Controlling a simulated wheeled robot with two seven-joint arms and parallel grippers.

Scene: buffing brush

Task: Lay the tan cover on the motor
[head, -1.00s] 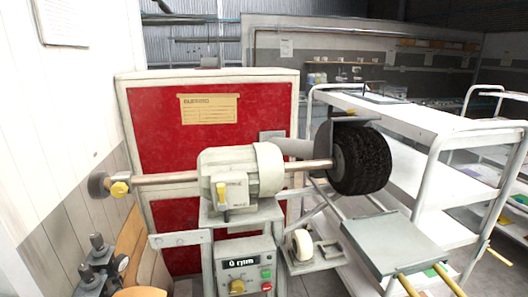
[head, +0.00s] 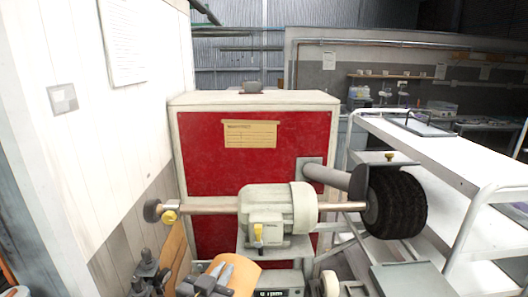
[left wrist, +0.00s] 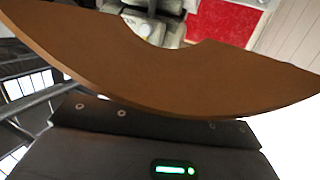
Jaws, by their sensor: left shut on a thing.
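The pale grey-green motor (head: 290,207) sits on a stand in the middle of the head view, with a shaft running out both sides. My left gripper (head: 221,273) is at the bottom of the head view, shut on the tan cover (head: 244,279). The cover is below and left of the motor in the picture, apart from it. In the left wrist view the cover (left wrist: 150,75) is a wide curved piece with a notch, crossing the whole frame. It hides the fingertips there. A part of the motor shows beyond the notch.
A black brush wheel (head: 398,202) is on the shaft's right end, with a hood and duct by it. A red-fronted cabinet (head: 205,160) stands behind. A white trolley (head: 460,165) is at right.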

